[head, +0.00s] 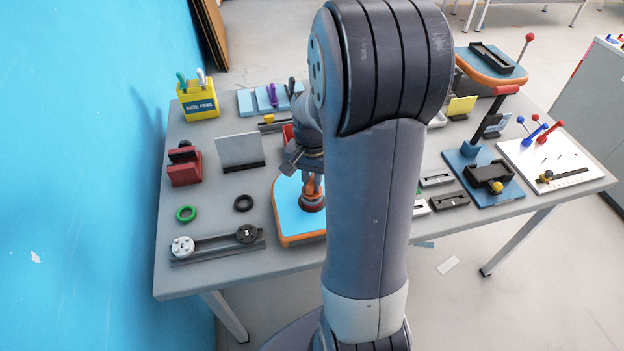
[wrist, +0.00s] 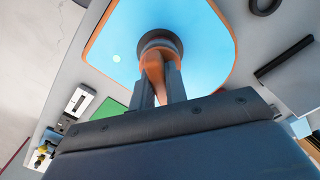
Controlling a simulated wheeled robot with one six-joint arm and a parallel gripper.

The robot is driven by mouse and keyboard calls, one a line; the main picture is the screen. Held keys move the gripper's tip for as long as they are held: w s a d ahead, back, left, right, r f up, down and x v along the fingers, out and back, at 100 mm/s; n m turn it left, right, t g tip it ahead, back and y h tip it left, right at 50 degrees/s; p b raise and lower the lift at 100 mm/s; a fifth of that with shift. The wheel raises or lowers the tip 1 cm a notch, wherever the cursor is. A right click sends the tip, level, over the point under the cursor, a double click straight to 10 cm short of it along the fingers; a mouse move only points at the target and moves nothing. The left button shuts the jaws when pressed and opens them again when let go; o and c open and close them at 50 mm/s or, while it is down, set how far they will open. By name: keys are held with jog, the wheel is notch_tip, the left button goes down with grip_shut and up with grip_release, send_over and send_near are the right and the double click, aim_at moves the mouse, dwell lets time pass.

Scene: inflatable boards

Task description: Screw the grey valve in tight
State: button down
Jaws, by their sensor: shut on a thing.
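The blue inflatable board with an orange edge (head: 287,217) lies on the table, partly hidden behind my arm. A round dark grey piece, which I take for the grey valve (head: 312,204), stands on the board's blue face; it also shows in the wrist view (wrist: 160,40). My gripper (head: 312,184) points down over it. In the wrist view its two dark fingers (wrist: 160,82) are shut around an orange part at the valve. Whether the valve sits flush in the board cannot be told.
A rail at the front left holds a light grey round piece (head: 182,246) and a dark one (head: 246,234). A green ring (head: 186,214) and a black ring (head: 243,203) lie behind it. A grey upright plate (head: 240,151) stands behind the board's left side.

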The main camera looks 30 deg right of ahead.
aim_at(312, 179)
jog(key=shift+r+p, duration=1.85)
jog(key=shift+r, duration=0.6)
jog(key=shift+f, duration=0.1)
